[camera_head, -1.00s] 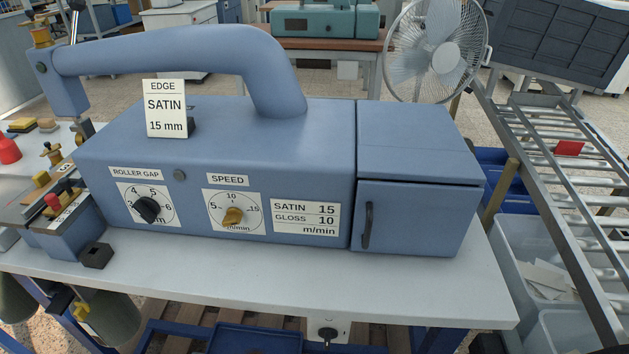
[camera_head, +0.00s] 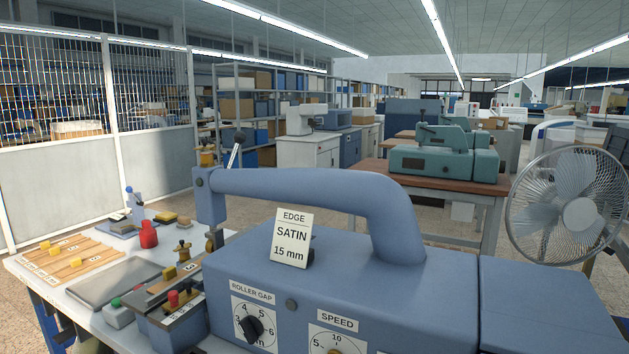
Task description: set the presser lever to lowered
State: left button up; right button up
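The blue stamping machine (camera_head: 370,258) stands on the white table, with a curved arm reaching left to its head. A lever (camera_head: 235,150) with a dark ball knob rises from behind the head, tilted slightly to the right. I take it for the presser lever; its lower end is hidden by the head. Neither of my grippers shows in the head view.
The white table (camera_head: 32,268) holds a red container (camera_head: 149,234), wooden strips (camera_head: 65,258), and a small control box with a red button (camera_head: 173,299). A fan (camera_head: 567,205) stands right. Green machines (camera_head: 445,160) sit on a table behind.

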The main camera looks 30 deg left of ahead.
aim_at(238, 136)
jog(key=u, duration=1.3)
jog(key=j, duration=0.3)
jog(key=k+j+u, duration=0.15)
jog(key=j, duration=0.15)
